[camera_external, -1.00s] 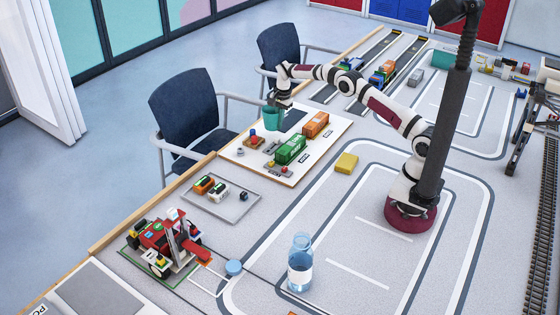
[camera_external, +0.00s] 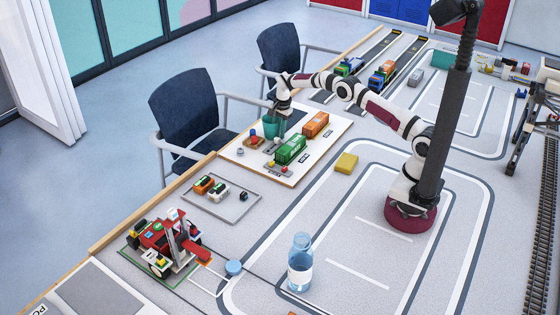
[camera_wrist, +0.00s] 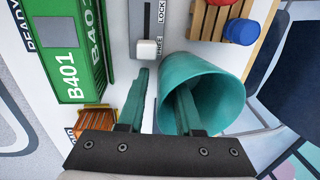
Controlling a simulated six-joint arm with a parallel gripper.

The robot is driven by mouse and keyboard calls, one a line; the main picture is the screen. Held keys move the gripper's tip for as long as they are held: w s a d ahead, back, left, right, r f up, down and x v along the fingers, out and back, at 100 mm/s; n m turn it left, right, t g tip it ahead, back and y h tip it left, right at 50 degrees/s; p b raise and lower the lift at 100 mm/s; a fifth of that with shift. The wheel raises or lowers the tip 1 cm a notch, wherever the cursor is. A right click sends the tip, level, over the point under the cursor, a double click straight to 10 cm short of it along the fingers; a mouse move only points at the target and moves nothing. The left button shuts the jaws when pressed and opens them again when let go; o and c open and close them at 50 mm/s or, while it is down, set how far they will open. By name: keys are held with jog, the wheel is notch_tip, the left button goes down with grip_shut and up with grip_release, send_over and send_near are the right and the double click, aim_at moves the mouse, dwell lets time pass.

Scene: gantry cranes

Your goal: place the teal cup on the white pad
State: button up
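The teal cup (camera_external: 270,128) is at the far left part of a white board (camera_external: 262,168), below my gripper (camera_external: 280,112). The wrist view shows the cup (camera_wrist: 222,92) with its mouth toward the camera. My gripper (camera_wrist: 163,80) is open there, one finger inside the cup and the other outside its left wall, with a gap beside that wall. I cannot tell whether the cup rests on the surface. A separate white pad cannot be made out; the area under the cup is hidden.
A white lever block (camera_wrist: 147,48) is close to the fingers. A chair (camera_external: 190,110) stands beyond the table edge.

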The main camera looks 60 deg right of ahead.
notch_tip(320, 180, up, 12)
jog(key=s, duration=0.2)
jog(key=s+a+r+n, duration=0.4)
jog(key=s+a+r, duration=0.1)
jog(key=s+r, duration=0.35)
jog(key=s+a+r+n+g+y, duration=0.1)
jog(key=s+a+r+n, duration=0.2)
jog(key=s, duration=0.9)
jog(key=s+a+r+n, duration=0.1)
jog(key=s+a+n, duration=0.25)
jog(key=s, duration=0.75)
jog(key=s+a+f+n, duration=0.2)
jog(key=s+f, duration=0.3)
jog(key=s, duration=0.7)
jog(key=shift+a+g+y, duration=0.3)
jog(key=shift+a+y, duration=0.05)
jog(key=shift+y, duration=0.05)
